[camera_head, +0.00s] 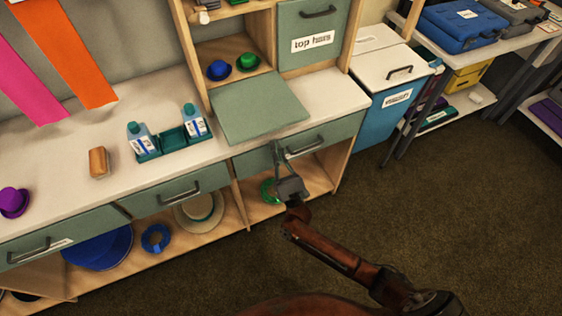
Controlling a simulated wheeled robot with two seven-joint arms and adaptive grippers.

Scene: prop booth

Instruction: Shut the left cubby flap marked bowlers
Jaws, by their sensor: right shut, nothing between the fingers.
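The left cubby flap (260,107) hangs open, folded down flat at counter level; its marking is not visible. The cubby above it (232,50) is open and holds a blue bowler hat (218,70) and a green bowler hat (247,62). To its right the flap marked "top hats" (305,22) is upright and shut. My right gripper (278,149) is shut and empty. It is in front of the counter, below the open flap's front edge, and overlaps the drawer near its handle in the picture. My left gripper is not in view.
A green caddy with bottles (173,141), a brown brush-like block (98,162) and a purple hat (13,202) stand on the counter left of the flap. Drawers with handles (305,146) run below. A blue bin (377,109) stands right. The floor in front is clear.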

